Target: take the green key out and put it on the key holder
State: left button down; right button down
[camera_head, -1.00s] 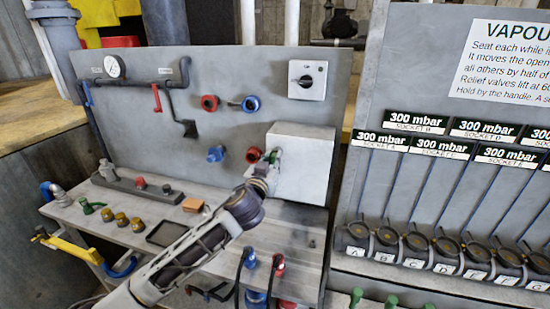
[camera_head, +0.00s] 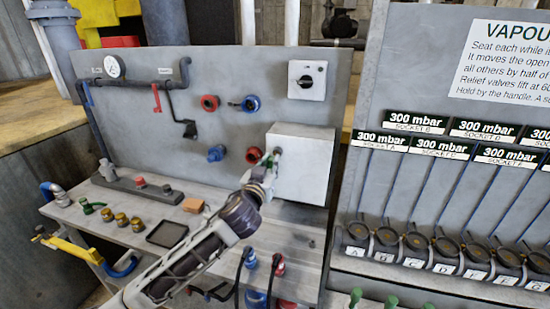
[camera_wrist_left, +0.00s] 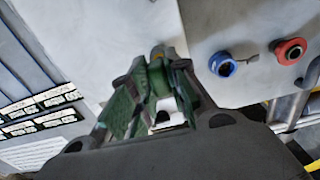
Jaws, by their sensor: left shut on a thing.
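The white-grey box (camera_head: 305,165) is fixed to the panel at the bench's right end. My left gripper (camera_head: 268,164) is at the left side of this box. It is shut on the green key (camera_head: 277,152), of which only a small part shows there. In the left wrist view, the green key (camera_wrist_left: 155,82) sits between the fingers of the gripper (camera_wrist_left: 160,95), close to the pale box face. I cannot tell whether its tip is still in the box. I cannot tell which item is the key holder. My right gripper is not in view.
Red and blue fittings (camera_head: 209,103) stick out of the panel near the gripper. The bench carries a dark tray (camera_head: 167,234), an orange block (camera_head: 192,205) and several brass fittings (camera_head: 121,219). A board with levers (camera_head: 430,235) stands to the right.

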pick_arm(q)
jog(key=shift+v, duration=1.2)
dwell(0.4)
jog(key=shift+r+g, duration=0.15)
jog(key=shift+g, duration=0.15)
dwell(1.0)
